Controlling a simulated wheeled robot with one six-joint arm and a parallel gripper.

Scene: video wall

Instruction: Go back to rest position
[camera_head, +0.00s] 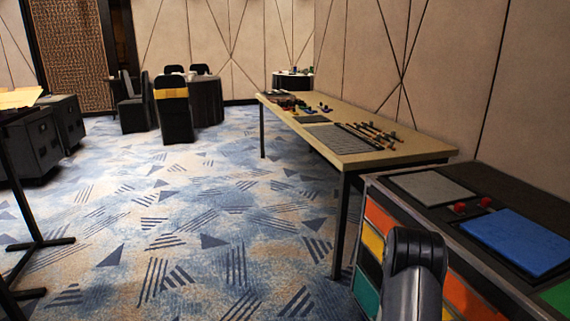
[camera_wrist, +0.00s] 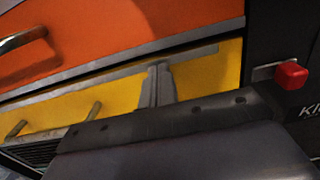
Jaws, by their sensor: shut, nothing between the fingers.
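My gripper (camera_wrist: 159,75) shows in the wrist view as a narrow grey pair of fingers, shut with nothing held. It is in front of the yellow drawer (camera_wrist: 205,78) of a cabinet. An orange drawer (camera_wrist: 130,25) with a metal handle is above the yellow one. I cannot tell whether the fingers touch the drawer front. In the head view, a dark link of my arm stands in front of the cabinet (camera_head: 470,255) at the lower right, and my gripper is hidden there.
A blue pad (camera_head: 515,240) and red knobs (camera_head: 472,206) lie on the cabinet top. A long table (camera_head: 370,157) with tools stands behind it. Grey cabinets (camera_head: 35,140) stand at the left, and chairs (camera_head: 174,115) farther back. The carpet (camera_head: 190,220) between is clear.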

